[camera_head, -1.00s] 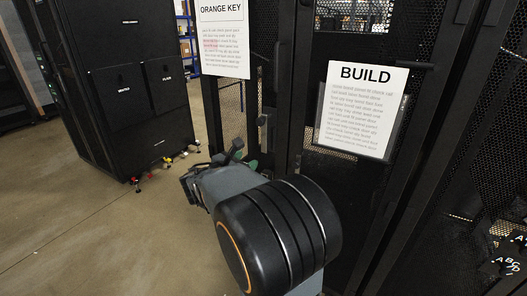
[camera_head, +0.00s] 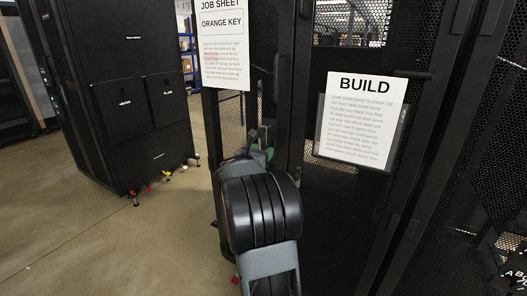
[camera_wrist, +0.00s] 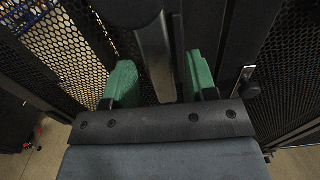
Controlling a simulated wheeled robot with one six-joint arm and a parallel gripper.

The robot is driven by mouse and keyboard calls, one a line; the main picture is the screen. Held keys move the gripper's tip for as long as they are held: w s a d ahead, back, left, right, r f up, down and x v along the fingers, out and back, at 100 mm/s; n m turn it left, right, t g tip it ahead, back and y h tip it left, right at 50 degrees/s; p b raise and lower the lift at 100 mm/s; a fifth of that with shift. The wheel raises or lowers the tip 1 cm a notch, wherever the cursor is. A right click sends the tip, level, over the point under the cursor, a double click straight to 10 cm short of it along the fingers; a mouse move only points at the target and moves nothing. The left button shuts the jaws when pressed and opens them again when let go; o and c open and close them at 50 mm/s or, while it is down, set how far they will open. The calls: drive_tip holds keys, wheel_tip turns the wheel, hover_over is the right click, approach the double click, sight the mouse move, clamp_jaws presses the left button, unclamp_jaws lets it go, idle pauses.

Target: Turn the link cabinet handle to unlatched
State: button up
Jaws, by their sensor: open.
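The cabinet handle (camera_wrist: 157,62) is a grey upright bar in the wrist view. It stands between the two green fingertips of my gripper (camera_wrist: 160,76), with a gap visible on each side. My gripper is open. In the head view my gripper (camera_head: 262,152) is at the black cabinet's door edge, below the job sheet, mostly covered by my own arm. The handle's lower part is hidden there, and I cannot tell its exact angle.
A BUILD sheet (camera_head: 360,120) hangs on the mesh door to the right. A job sheet reading ORANGE KEY (camera_head: 223,45) hangs to the left. A black cabinet (camera_head: 125,90) stands far left, with small coloured items (camera_head: 167,174) on the floor. The floor between is clear.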

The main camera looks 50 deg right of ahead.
drive_tip(key=shift+x, duration=0.8)
drive_tip(key=shift+c, duration=0.4)
clamp_jaws()
drive_tip(key=shift+a, duration=0.1)
